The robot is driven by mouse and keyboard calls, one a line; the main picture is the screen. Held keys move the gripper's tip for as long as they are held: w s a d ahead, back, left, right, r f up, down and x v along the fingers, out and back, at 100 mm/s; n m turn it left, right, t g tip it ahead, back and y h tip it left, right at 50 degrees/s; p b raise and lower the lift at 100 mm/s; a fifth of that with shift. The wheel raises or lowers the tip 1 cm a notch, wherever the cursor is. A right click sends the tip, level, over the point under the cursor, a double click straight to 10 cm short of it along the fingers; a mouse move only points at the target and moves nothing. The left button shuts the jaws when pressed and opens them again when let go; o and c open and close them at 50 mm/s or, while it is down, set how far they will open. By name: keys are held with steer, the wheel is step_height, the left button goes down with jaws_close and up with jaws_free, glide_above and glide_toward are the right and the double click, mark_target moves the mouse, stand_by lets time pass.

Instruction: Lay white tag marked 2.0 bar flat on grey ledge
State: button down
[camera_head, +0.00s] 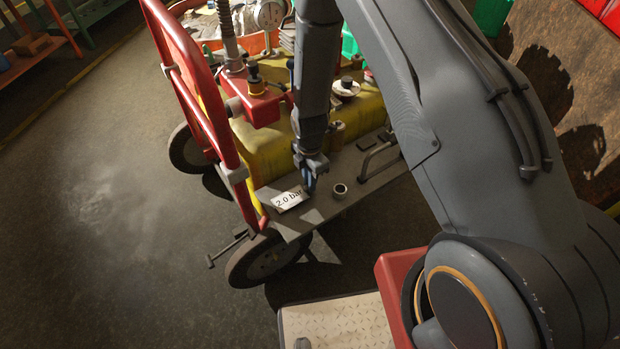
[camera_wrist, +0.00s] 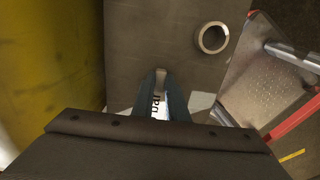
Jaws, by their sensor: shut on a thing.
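The white tag (camera_head: 289,200) marked "2.0 bar" is at the left end of the grey ledge (camera_head: 318,213) on the yellow cart, its text facing up. My gripper (camera_head: 309,187) is at the tag's right end, low over the ledge, shut on the tag. In the wrist view the fingers (camera_wrist: 162,92) point at the ledge (camera_wrist: 160,32), and part of the tag (camera_wrist: 158,108) with "bar" shows between them. The rest of the tag is hidden by the gripper body there. I cannot tell whether the tag touches the ledge.
A short metal ring (camera_head: 339,190) stands on the ledge right of my gripper. A grey handle (camera_head: 378,150) is farther right. The red cart frame (camera_head: 205,110) rises close on the left. The yellow body (camera_head: 262,148) borders the ledge behind. Bare ledge lies around the ring.

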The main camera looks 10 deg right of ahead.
steer(key=shift+f+b, duration=0.4)
steer(key=shift+f, duration=0.4)
stand_by(0.4)
steer(key=c, duration=1.7)
jaws_free()
steer(key=shift+o, duration=0.2)
steer(key=shift+r, duration=0.1)
steer(key=shift+r+p, duration=2.15)
steer(key=shift+r, duration=1.3)
